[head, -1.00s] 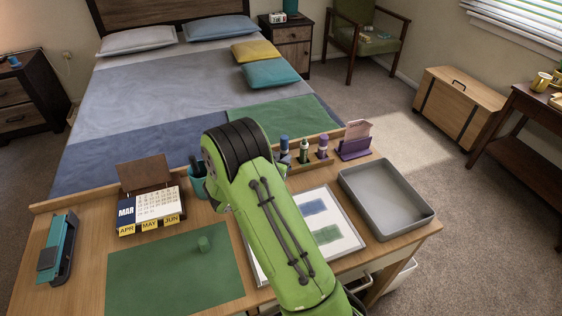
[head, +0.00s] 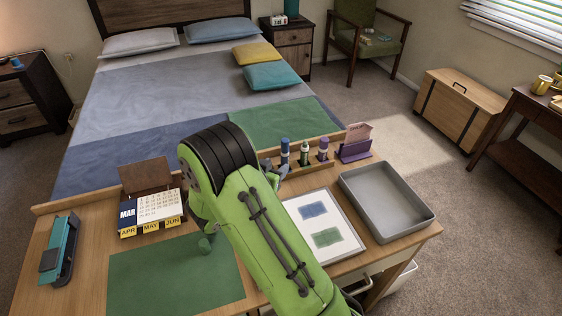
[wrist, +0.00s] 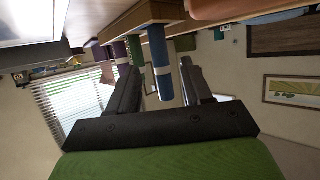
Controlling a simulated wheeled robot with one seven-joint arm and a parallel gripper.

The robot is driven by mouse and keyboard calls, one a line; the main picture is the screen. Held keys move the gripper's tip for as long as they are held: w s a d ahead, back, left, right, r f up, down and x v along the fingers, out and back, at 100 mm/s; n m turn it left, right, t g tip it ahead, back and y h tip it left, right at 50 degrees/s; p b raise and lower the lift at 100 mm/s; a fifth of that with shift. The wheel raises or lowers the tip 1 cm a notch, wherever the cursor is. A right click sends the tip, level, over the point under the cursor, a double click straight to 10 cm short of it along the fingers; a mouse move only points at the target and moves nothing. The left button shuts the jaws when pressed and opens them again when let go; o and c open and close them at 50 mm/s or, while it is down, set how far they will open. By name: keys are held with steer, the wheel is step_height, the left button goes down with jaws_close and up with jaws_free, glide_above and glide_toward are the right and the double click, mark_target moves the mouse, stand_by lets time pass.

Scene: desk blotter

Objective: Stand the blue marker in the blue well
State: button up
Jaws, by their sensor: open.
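The blue marker (head: 285,152) stands upright at the left end of the wooden rack (head: 290,186) along the back of the desk. It also shows in the wrist view (wrist: 160,66), where the picture is turned over and the marker hangs from the wood. My gripper (head: 271,165) is at the marker's left in the head view. In the wrist view my gripper (wrist: 158,75) is open, with the marker showing between its two fingers; contact is not clear. The blue well is not clearly visible; the marker's foot is hidden in the head view.
A green marker (head: 304,154) and a purple marker (head: 323,150) stand to the right in the rack, near a purple card holder (head: 354,150). A grey tray (head: 385,200) lies at the right. A calendar (head: 150,210) and teal stapler (head: 59,250) are left. My arm covers the middle.

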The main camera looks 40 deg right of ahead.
steer(key=s+a+r+n+y, duration=0.4)
steer(key=s+a+r, duration=0.1)
steer(key=s, duration=0.4)
steer(key=s+a+r+n+g+y, duration=0.1)
steer(key=s+a+r+n+y, duration=0.2)
steer(key=s, duration=0.5)
steer(key=s+a+r+n+y, duration=0.4)
steer(key=s+a+r, duration=0.3)
steer(key=s+a, duration=0.2)
steer(key=shift+s+a+n+y, duration=0.25)
steer(key=shift+s+n+y, duration=0.05)
steer(key=shift+n, duration=0.1)
